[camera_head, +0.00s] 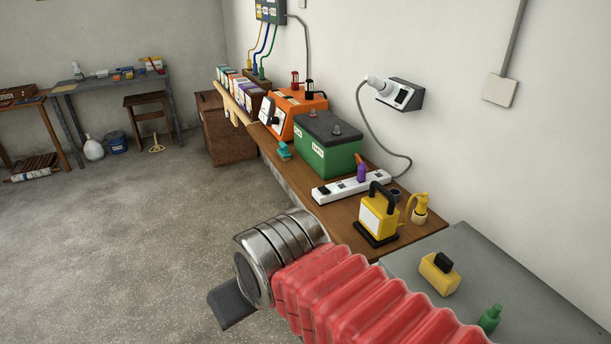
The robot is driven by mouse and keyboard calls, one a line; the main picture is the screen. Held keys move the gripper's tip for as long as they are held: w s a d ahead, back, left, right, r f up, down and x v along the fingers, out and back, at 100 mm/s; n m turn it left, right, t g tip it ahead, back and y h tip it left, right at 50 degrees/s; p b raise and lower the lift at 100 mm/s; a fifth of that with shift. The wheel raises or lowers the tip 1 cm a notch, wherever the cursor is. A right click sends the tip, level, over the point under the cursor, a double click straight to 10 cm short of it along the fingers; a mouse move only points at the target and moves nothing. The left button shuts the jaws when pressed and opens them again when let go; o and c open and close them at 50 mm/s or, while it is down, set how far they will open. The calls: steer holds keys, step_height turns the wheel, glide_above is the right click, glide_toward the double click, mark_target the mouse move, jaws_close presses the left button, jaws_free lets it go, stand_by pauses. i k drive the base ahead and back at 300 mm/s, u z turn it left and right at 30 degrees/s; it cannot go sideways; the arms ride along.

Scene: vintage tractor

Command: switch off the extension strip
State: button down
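A purple plug (362,173) stands at the strip's right part. A grey cable (370,125) runs from the strip's right end up to a white plug (379,84) at the wall socket. My arm reaches in from the lower right. Only a dark part of my gripper (230,307) shows beyond the metal rings, in front of and below the bench, apart from the strip.
A green battery (326,149) and an orange charger (290,112) stand behind the strip. A yellow lamp-like box (377,219) stands close to its right front. A grey table (480,258) at right holds a yellow block (438,274) and a green bottle (489,318).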

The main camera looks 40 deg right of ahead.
mark_target(323, 189)
steer(key=z, duration=0.1)
steer(key=i, duration=1.45)
steer(key=z, duration=0.4)
steer(key=i, duration=0.6)
steer(key=z, duration=0.2)
